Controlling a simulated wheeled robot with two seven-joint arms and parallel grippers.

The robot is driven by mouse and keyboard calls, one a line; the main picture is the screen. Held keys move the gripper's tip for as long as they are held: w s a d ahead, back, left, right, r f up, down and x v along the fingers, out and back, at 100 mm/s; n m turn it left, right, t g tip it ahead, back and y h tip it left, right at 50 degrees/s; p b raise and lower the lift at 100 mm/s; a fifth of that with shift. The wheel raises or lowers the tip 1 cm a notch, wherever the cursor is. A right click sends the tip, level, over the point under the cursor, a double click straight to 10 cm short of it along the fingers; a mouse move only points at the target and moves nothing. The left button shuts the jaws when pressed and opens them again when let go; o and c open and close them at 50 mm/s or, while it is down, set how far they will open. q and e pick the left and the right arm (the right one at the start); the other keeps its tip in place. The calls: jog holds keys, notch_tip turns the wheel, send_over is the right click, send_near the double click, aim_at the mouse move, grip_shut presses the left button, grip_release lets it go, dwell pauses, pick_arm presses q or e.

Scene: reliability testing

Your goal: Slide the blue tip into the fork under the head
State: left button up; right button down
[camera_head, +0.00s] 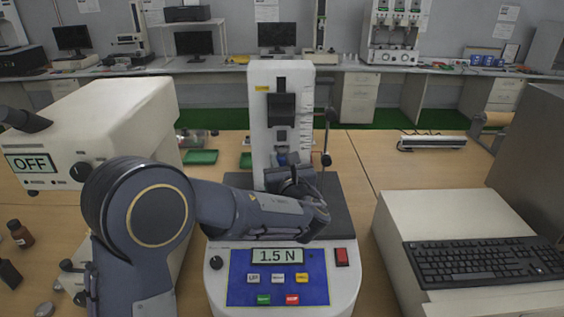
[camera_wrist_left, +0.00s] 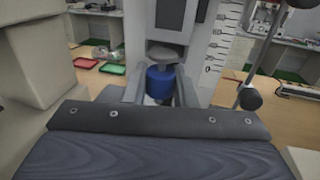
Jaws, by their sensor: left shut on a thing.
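A tester with a white column (camera_head: 262,80) stands in the middle of the head view, its dark head (camera_head: 281,109) partway up. My left gripper (camera_head: 292,178) is in front of the column, below the head. In the left wrist view its two grey fingers stand on both sides of the blue tip (camera_wrist_left: 160,84), and it is shut on it. A grey rounded piece (camera_wrist_left: 161,54) is right above the blue tip, under the head (camera_wrist_left: 178,18). I cannot tell whether they touch. The fork's slot is not clear. My right gripper is not in view.
The tester's front panel (camera_head: 240,290) reads 1.5 N. A rod with dark knobs (camera_head: 327,159) stands right of the column. A white machine marked OFF (camera_head: 110,115) is at left; a keyboard (camera_head: 480,262) is at right. Green and red trays (camera_wrist_left: 112,69) lie behind.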

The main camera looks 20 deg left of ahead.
aim_at(282, 155)
pick_arm(q)
jog(key=shift+w+a, duration=0.1)
jog(key=shift+w, duration=0.1)
jog(key=shift+w+a, duration=0.15)
jog(key=shift+w, duration=0.4)
jog(key=shift+w, duration=0.15)
jog(key=shift+w+a, duration=0.25)
jog(key=shift+w, duration=0.45)
dwell(0.5)
jog(key=o, duration=1.1)
jog(key=shift+c, duration=0.2)
